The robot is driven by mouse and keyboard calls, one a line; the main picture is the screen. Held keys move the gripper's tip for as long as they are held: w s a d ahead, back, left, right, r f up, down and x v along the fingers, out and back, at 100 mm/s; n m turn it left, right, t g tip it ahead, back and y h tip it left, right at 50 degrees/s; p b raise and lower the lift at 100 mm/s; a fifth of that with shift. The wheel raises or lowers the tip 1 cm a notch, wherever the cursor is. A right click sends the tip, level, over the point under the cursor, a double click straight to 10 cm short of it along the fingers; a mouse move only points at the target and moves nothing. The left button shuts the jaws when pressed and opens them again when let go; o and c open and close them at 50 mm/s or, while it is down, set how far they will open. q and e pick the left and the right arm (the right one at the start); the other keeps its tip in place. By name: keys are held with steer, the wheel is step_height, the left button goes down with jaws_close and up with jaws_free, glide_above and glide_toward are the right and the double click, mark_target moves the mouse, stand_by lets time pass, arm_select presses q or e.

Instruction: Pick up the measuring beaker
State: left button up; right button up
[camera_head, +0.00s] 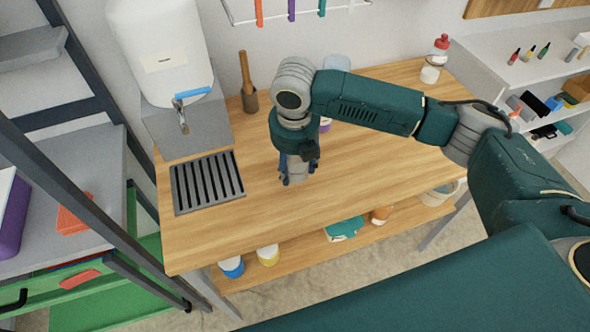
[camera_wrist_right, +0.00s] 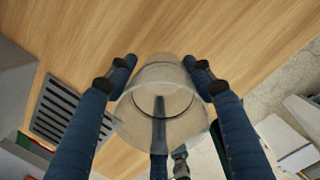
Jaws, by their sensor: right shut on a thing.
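The measuring beaker (camera_wrist_right: 160,88) is a clear, see-through cup between the fingers in the right wrist view. My right gripper (camera_wrist_right: 160,70) is shut on it, with one blue finger on each side. In the head view my right gripper (camera_head: 296,178) points down over the wooden table (camera_head: 230,235), left of its middle. There the beaker is mostly hidden by the gripper. I cannot tell whether its base touches the table. My left gripper is not in view.
A black drain grate (camera_head: 207,182) lies left of the gripper, below a white water container (camera_head: 162,50) with a tap. The table's front is clear.

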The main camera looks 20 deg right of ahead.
step_height(320, 180, up, 18)
steer(key=b, duration=0.2)
steer(key=s+d+f+m+g, duration=0.1)
steer(key=s+m, duration=0.3)
steer(key=m, duration=0.8)
steer(key=s+d+f+m+g, duration=0.1)
steer(key=s+m, duration=0.3)
steer(key=m, duration=0.8)
steer(key=shift+d+f+m+g, duration=0.3)
steer(key=shift+d+f+m, duration=0.15)
steer(key=shift+d, duration=0.1)
steer(key=m, duration=0.2)
steer(key=s+m, duration=0.1)
steer(key=m, duration=0.1)
steer(key=s+m, duration=0.1)
steer(key=m, duration=0.1)
steer(key=shift+s+d+f+m, duration=0.25)
steer(key=shift+d+f+m, duration=0.1)
steer(key=shift+d, duration=0.05)
steer(key=shift+c, duration=0.2)
steer(key=s+f, duration=0.4)
steer(key=f, duration=0.1)
steer(key=shift+r, duration=0.1)
